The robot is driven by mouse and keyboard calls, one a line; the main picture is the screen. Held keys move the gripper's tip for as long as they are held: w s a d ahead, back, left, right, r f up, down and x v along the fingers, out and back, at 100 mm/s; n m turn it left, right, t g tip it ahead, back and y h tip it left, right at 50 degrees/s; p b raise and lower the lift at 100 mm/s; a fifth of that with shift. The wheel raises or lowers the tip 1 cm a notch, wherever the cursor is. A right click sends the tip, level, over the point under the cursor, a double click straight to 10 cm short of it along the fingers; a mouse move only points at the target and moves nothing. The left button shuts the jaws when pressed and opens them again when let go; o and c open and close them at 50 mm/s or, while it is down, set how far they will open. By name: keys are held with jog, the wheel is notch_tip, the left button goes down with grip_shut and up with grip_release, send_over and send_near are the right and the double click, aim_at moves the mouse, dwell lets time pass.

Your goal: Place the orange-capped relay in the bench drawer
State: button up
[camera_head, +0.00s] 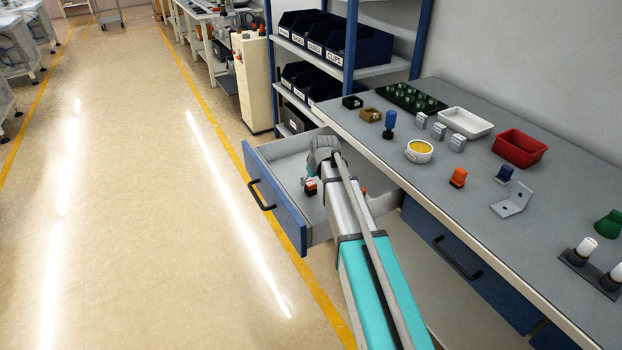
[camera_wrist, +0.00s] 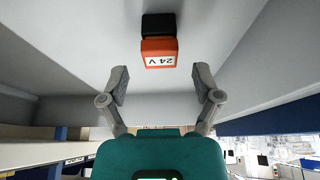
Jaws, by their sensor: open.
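The orange-capped relay (camera_wrist: 159,52) has a black base and a "24 V" label, which reads upside down in the wrist view. It rests inside the open bench drawer (camera_wrist: 83,25), on its pale floor. In the head view the relay (camera_head: 310,186) shows just left of my arm, inside the blue-fronted drawer (camera_head: 275,199). My gripper (camera_wrist: 161,82) is open and empty. Its two fingers are spread apart, with the relay just beyond their tips and not between them. In the head view my arm hides the gripper fingers.
A small orange patch (camera_head: 363,191) shows in the drawer right of my arm; I cannot tell what it is. Floor left of the drawer is clear.

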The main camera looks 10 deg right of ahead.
jog(key=a+p+v, duration=0.1)
jog(key=p+v, duration=0.5)
jog(key=v, duration=0.1)
jog(key=shift+d+r, duration=0.15)
jog(key=shift+d, duration=0.35)
jog(key=shift+s, duration=0.1)
dwell(0.4)
jog(key=s+f+m+g+h, duration=0.1)
jog(key=s+m+g, duration=0.2)
jog(key=s, duration=2.2)
jog(key=shift+a+f+m+g, duration=0.3)
jog(key=shift+a+g, duration=0.15)
jog(key=shift+g, duration=0.15)
